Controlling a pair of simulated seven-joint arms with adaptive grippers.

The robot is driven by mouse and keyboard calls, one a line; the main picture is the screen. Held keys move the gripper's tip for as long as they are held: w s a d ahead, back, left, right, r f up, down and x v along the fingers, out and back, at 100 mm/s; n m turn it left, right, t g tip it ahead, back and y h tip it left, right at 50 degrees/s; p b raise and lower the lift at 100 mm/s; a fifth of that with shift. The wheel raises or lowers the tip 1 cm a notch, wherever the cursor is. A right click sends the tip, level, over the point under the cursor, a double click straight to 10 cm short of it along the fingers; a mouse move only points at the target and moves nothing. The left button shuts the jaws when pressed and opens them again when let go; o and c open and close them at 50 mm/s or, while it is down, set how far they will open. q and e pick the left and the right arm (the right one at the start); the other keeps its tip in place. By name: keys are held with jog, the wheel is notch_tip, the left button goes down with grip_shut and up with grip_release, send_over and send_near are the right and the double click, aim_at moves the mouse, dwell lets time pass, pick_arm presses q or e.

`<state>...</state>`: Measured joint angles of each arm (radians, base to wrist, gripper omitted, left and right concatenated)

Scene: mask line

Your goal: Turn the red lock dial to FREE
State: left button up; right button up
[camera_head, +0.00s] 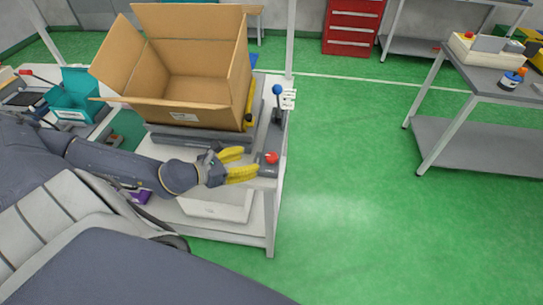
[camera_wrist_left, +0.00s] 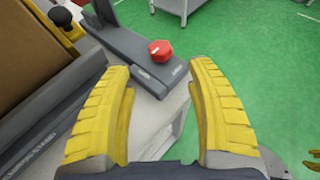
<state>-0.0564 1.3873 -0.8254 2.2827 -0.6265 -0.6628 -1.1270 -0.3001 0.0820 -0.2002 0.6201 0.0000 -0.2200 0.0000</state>
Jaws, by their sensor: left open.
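The red lock dial (camera_head: 271,158) sits on a dark grey bracket at the right end of the bench. In the left wrist view the dial (camera_wrist_left: 160,50) is a faceted red knob on the grey bracket's end (camera_wrist_left: 150,75). My left gripper (camera_head: 251,163) has yellow fingers and is open, just left of the dial. In the left wrist view my left gripper (camera_wrist_left: 160,95) has its fingers spread apart with nothing between them, and the dial is beyond the gap between the fingertips. The dial's markings are too small to read.
An open cardboard box (camera_head: 195,95) stands on the bench behind my left gripper. A blue-knobbed lever (camera_head: 277,90) rises at the bench's back right. A teal bin (camera_head: 72,98) is at the left. Green floor (camera_head: 350,200) lies open to the right.

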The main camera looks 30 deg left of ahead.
aim_at(270, 156)
pick_arm(q)
jog(key=shift+x, duration=5.45)
jog(key=c, duration=1.2)
